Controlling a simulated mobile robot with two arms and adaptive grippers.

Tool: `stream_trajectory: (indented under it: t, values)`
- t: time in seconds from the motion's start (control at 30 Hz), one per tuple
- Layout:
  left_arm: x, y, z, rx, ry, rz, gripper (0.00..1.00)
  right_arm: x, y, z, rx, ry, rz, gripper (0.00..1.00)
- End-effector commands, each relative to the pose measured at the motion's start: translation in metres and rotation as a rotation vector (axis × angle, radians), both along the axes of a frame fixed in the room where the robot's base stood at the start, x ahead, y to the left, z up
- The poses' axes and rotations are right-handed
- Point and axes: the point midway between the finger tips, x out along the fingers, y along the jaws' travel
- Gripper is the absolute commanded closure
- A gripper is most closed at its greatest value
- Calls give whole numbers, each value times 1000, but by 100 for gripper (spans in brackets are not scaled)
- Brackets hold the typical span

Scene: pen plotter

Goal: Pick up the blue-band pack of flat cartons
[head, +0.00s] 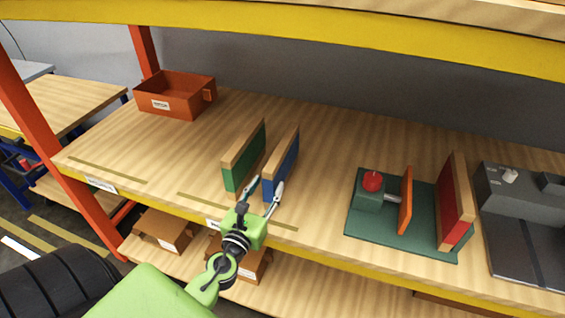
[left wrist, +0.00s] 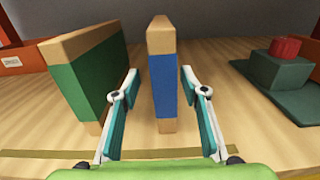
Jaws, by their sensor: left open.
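The blue-band pack of flat cartons (head: 283,158) stands on edge on the wooden shelf in the head view, tan at its top and bottom with a blue band around the middle. It also shows in the left wrist view (left wrist: 162,85), end-on and upright. My left gripper (head: 264,190) is open at the near end of the pack. In the left wrist view its two fingers (left wrist: 158,88) are on either side of the blue band, with a visible gap on each side. My right gripper is not in view.
A green-band pack (head: 243,160) stands close on the left of the blue one. To the right, a green fixture (head: 402,225) holds a red-band pack (head: 456,205), beside a grey machine (head: 520,220). An orange bin (head: 182,103) stands at the back left. Yellow shelf beam (head: 330,20) overhead.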

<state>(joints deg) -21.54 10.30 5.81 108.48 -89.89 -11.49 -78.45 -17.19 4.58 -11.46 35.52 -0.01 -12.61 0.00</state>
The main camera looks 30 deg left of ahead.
Motion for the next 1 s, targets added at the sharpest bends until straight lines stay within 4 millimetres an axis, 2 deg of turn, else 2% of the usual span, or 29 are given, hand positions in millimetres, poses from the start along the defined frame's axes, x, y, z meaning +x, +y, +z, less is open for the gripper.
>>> stream_trajectory:
  t: [0.03, 0.13, 0.37, 0.7, 1.0]
  values:
    - [11, 3, 4, -1, -2, 1, 60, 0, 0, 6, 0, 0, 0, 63]
    - [27, 6, 2, -1, -2, 1, 60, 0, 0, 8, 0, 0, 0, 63]
    - [44, 10, 1, -3, -1, 1, 60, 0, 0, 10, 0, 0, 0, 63]
    - [88, 15, 1, -5, -2, 2, 60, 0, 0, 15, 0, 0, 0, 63]
    - [92, 17, 1, -5, -1, 1, 60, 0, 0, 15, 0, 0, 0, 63]
